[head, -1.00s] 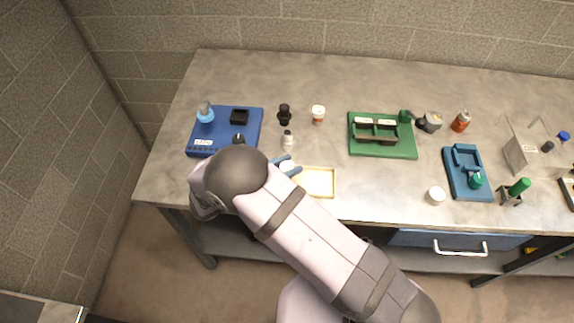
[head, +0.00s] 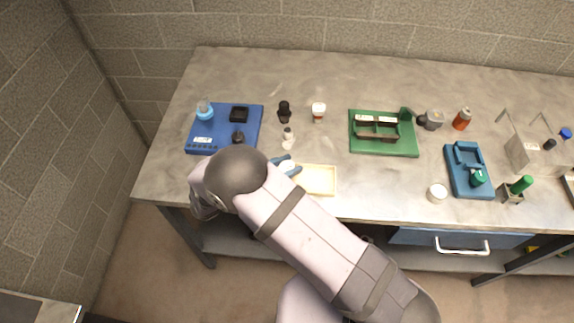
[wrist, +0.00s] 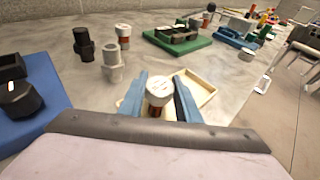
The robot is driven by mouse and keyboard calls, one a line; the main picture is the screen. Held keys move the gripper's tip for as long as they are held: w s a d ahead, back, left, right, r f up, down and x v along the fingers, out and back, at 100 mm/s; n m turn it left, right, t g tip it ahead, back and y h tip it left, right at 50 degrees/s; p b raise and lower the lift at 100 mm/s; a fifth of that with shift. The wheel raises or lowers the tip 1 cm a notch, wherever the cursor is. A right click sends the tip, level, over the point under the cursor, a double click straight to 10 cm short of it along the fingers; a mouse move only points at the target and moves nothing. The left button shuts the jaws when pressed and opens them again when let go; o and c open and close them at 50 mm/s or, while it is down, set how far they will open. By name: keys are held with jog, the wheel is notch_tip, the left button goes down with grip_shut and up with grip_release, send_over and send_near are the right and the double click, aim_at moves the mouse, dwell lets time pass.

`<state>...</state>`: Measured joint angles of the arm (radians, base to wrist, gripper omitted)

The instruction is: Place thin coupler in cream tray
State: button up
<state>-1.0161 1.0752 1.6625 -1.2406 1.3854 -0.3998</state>
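The cream tray (head: 331,182) lies flat near the front edge of the table, just right of my gripper; it shows beyond the fingers in the wrist view (wrist: 208,92). My gripper (wrist: 160,90) has blue fingers on either side of a white-capped piece with a copper-coloured body (wrist: 159,89). Whether they press on it is unclear, and its lower part is hidden. A pale grey stepped coupler (wrist: 113,66) and a black one (wrist: 84,46) stand upright beyond the left finger. I cannot tell which piece is the thin coupler.
A blue tray (head: 254,119) with a bottle and black parts is at left. Another white-capped piece (head: 318,111) stands behind the couplers. A green fixture (head: 383,152) and a smaller blue one (head: 466,187) stand to the right.

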jog(key=o, duration=0.5)
jog(key=shift+c, duration=0.2)
jog(key=shift+s+a+r+b, duration=0.1)
jog(key=shift+s+a+b, duration=0.3)
jog(key=shift+a, duration=0.1)
jog(key=shift+b+v, duration=1.2)
jog(key=shift+v, duration=1.85)
jog(key=d, duration=0.2)
jog(key=w+d+r+m+g, duration=0.1)
jog(key=d, duration=0.1)
jog(key=d+m+g+h, duration=0.1)
jog(key=d, duration=0.1)
jog(key=shift+w+r, duration=0.35)
jog(key=shift+r, duration=0.05)
jog(key=s+d+m+g+y, duration=0.4)
jog(key=s+d+m, duration=0.3)
jog(key=m, duration=0.5)
jog(key=s+d+m+g+y, duration=0.4)
jog(key=s+d+m+y, duration=0.3)
jog(key=d+m, duration=0.4)
jog(key=shift+d+m, duration=0.3)
jog(key=shift+m, duration=0.7)
